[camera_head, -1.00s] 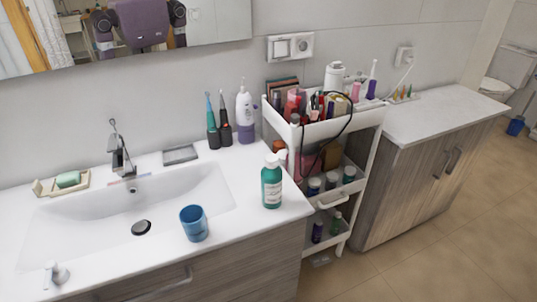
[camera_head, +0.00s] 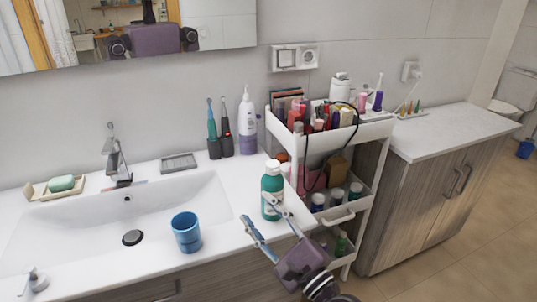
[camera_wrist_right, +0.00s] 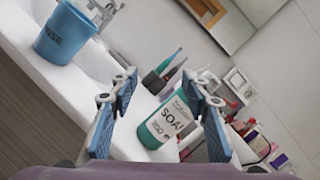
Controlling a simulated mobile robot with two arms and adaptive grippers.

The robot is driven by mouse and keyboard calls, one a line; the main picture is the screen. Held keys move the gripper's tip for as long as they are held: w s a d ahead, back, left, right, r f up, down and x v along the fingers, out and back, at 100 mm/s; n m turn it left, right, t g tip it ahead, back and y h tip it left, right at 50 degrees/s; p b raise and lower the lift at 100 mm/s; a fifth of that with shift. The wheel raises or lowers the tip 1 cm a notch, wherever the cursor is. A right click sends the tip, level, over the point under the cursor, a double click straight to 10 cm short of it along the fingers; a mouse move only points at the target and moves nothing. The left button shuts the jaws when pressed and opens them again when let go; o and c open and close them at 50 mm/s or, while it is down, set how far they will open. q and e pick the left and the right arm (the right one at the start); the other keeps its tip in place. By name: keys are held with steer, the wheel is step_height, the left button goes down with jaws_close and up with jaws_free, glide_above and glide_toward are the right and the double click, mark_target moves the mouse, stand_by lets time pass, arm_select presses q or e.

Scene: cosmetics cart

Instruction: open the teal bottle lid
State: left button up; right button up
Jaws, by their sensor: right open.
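The teal bottle (camera_head: 271,198) stands upright near the right front corner of the white sink counter. Its white lid (camera_head: 272,167) is on top. My right gripper (camera_head: 256,208) is open and empty, in front of the bottle, with its fingers pointing up towards it; one finger overlaps the lower part of the bottle in the head view. In the right wrist view the bottle (camera_wrist_right: 162,128), with a white soap label, shows between the open fingers (camera_wrist_right: 160,85), closer to the right finger, which hides part of its upper end. I cannot tell whether they touch. My left gripper is out of view.
A white pump bottle (camera_head: 247,125) and two electric toothbrushes (camera_head: 226,138) stand behind. The crowded white cart (camera_head: 350,133) is close on the right. The sink basin (camera_head: 80,225) lies left.

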mark_target(277, 172)
steer(key=w+d+r+m+t+h, duration=0.1)
steer(key=m, duration=0.2)
steer(key=w+d+r+m+t+h, duration=0.1)
steer(key=w+d+r+m, duration=0.1)
steer(key=m, duration=0.2)
steer(key=w+d+r+m+t+h, duration=0.1)
steer(key=w+r+m+t, duration=0.1)
steer(key=m, duration=0.1)
steer(key=shift+d+r+m+h, duration=0.15)
steer(key=shift+m+h, duration=0.25)
steer(key=shift+w+d+r+m, duration=0.1)
steer(key=shift+w+r+m, duration=0.1)
steer(key=shift+w+m, duration=0.2)
steer(key=p+x, duration=0.1)
steer(key=x, duration=0.4)
steer(key=shift+w+r, duration=0.3)
steer(key=shift+w, duration=0.05)
steer(key=shift+w+a+r+p, duration=0.2)
steer(key=shift+w+a+p, duration=0.1)
steer(key=shift+w, duration=0.35)
steer(key=shift+c, duration=0.2)
jaws_close()
